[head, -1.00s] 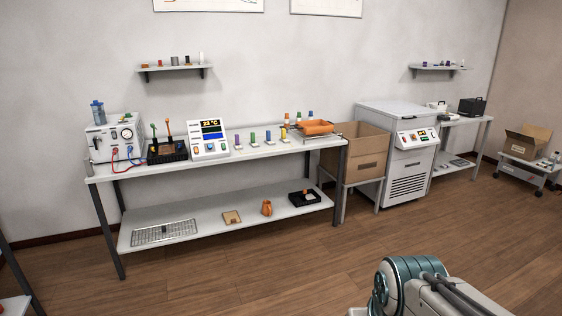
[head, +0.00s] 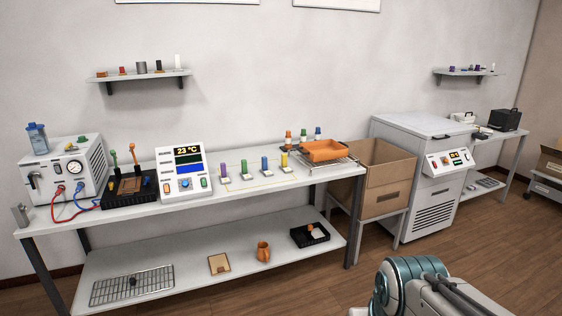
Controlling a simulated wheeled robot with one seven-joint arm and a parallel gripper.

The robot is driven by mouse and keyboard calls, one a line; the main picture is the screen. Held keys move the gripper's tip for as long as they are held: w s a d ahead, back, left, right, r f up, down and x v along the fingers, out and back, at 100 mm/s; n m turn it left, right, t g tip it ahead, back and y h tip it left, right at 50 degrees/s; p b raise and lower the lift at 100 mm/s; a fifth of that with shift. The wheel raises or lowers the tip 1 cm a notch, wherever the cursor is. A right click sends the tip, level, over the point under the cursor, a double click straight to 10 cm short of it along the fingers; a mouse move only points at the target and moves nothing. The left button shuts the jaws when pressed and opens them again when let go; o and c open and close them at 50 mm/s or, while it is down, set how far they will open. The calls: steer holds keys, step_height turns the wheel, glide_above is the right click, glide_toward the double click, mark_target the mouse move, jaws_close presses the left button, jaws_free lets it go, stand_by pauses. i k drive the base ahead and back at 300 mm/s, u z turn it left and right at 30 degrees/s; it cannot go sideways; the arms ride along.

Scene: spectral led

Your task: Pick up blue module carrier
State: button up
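A blue module carrier (head: 265,163), a small upright blue block on a pale base, stands on the top of the long white bench (head: 130,214). It is in a row with a purple carrier (head: 223,169), a green carrier (head: 244,167) and a yellow carrier (head: 284,160). Blue is between green and yellow, and nothing covers it. Part of my own arm shows at the bottom right, well in front of the bench. My gripper is out of view.
A temperature display panel (head: 187,174) stands left of the row. An orange tray (head: 326,149) on a wire rack is to the right, with small bottles behind it. A cardboard box (head: 386,180) and a white cabinet (head: 433,190) stand right of the bench. Wooden floor in front is clear.

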mark_target(266, 171)
steer(key=i, duration=3.05)
steer(key=u, duration=1.2)
steer(key=i, duration=0.5)
steer(key=z, duration=0.05)
